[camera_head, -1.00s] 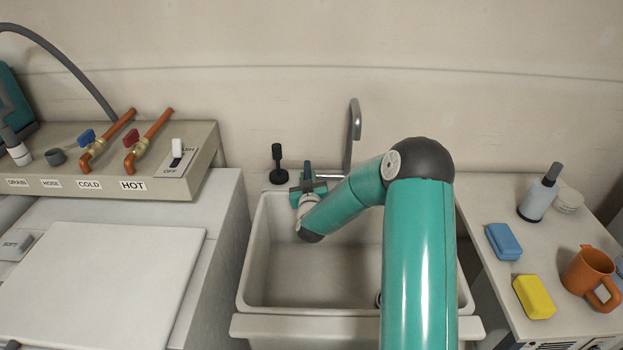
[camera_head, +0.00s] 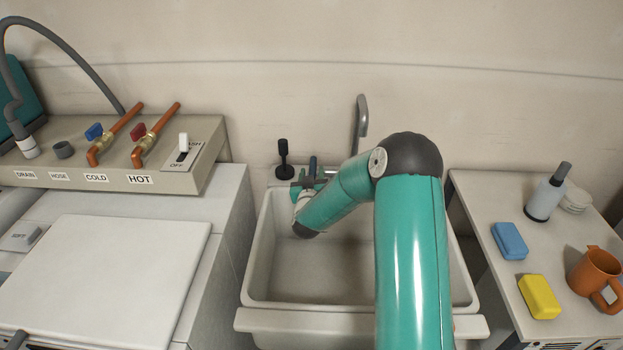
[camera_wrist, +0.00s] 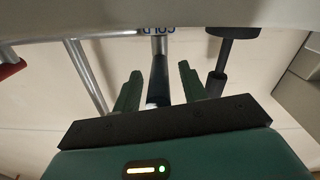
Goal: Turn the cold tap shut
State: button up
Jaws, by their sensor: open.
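A dark blue upright tap handle (camera_head: 312,166) stands at the back rim of the sink, beside my gripper (camera_head: 308,184). In the wrist view the tap handle (camera_wrist: 159,82) lies between the two green fingers of my gripper (camera_wrist: 160,78), with a gap showing on each side. An upside-down COLD label (camera_wrist: 157,30) is by its base. My gripper is open, and no clear contact with the handle shows. In the head view my wrist partly hides the tap's lower part.
A black knobbed post (camera_head: 284,158) stands just left of the tap; a curved metal spout (camera_head: 360,122) rises to its right. The sink basin (camera_head: 272,275) is empty where visible. A left panel (camera_head: 75,180) carries a blue-handled COLD valve (camera_head: 94,131) and a red-handled HOT valve (camera_head: 138,131).

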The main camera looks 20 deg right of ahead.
jog(key=v, duration=1.3)
jog(key=shift+s, duration=0.4)
jog(key=shift+a, duration=0.1)
jog(key=s+a+r+n+g+y, duration=0.35)
jog(key=a+r+y, duration=0.35)
jog(key=r, duration=0.5)
jog(key=s+r+g, duration=0.3)
jog(key=s, duration=1)
jog(key=s+r+m+g, duration=0.1)
jog(key=s+r+g, duration=0.3)
jog(key=s, duration=0.9)
jog(key=shift+s, duration=0.35)
jog(key=shift+r, duration=0.15)
